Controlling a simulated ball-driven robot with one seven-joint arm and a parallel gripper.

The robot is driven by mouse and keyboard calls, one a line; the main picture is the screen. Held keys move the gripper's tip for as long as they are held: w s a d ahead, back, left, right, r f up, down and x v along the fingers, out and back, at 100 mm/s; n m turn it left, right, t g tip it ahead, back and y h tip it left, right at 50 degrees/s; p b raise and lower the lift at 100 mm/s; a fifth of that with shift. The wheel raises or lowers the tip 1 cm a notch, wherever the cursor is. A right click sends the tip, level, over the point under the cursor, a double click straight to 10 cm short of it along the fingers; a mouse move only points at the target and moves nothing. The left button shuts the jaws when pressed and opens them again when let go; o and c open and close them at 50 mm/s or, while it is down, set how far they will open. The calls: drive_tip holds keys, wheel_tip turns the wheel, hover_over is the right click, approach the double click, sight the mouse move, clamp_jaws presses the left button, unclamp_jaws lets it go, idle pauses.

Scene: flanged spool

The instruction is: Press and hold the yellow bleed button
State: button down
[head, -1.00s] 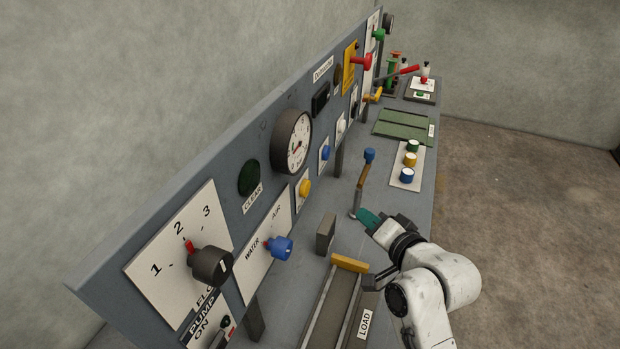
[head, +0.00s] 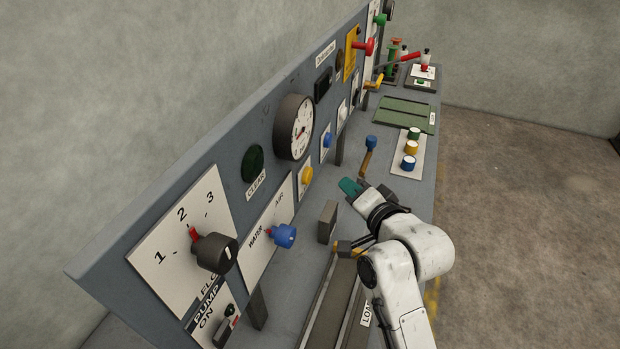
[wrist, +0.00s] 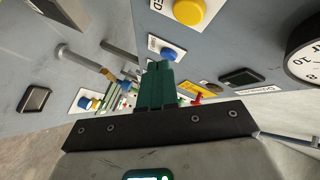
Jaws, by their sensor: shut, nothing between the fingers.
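The yellow bleed button (head: 307,174) is a round cap on a small white plate low on the upright panel, right of the water/air selector in the head view. In the wrist view it is large at the top (wrist: 190,12), with part of its label cut off. My gripper (head: 350,187) has teal fingers, shut and empty. It is held over the bench to the right of the button in the head view, apart from it. In the wrist view the closed fingertips (wrist: 159,68) are below the yellow button, with no contact visible.
A blue button (head: 327,140) sits on the panel beyond the yellow one. A lever with a blue knob (head: 370,143) rises from the bench behind my gripper. A grey block (head: 328,221) stands in front. The blue water/air knob (head: 284,236) juts from the panel.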

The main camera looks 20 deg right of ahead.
drive_tip(key=shift+w+a+b, duration=0.2)
drive_tip(key=shift+w+a, duration=0.55)
drive_tip(key=shift+a, duration=0.25)
drive_tip(key=shift+w+a+b, duration=0.2)
drive_tip(key=shift+w+a, duration=0.5)
drive_tip(key=shift+a, duration=0.3)
drive_tip(key=shift+w+a, duration=0.1)
idle(0.6)
drive_tip(key=shift+w+a, duration=0.15)
drive_tip(key=shift+a, duration=0.05)
drive_tip(key=shift+w+a, duration=0.25)
drive_tip(key=shift+a, duration=0.2)
idle(1.0)
drive_tip(key=shift+s+d, duration=0.1)
drive_tip(key=shift+d, duration=0.05)
drive_tip(key=shift+s+d+p, duration=0.35)
drive_tip(key=shift+s+d, duration=0.1)
drive_tip(key=shift+d, duration=0.15)
drive_tip(key=shift+d, duration=0.1)
drive_tip(key=s+d+p, duration=0.1)
drive_tip(key=d, duration=0.1)
drive_tip(key=s+d+p, duration=0.1)
drive_tip(key=s+d, duration=0.1)
idle(0.5)
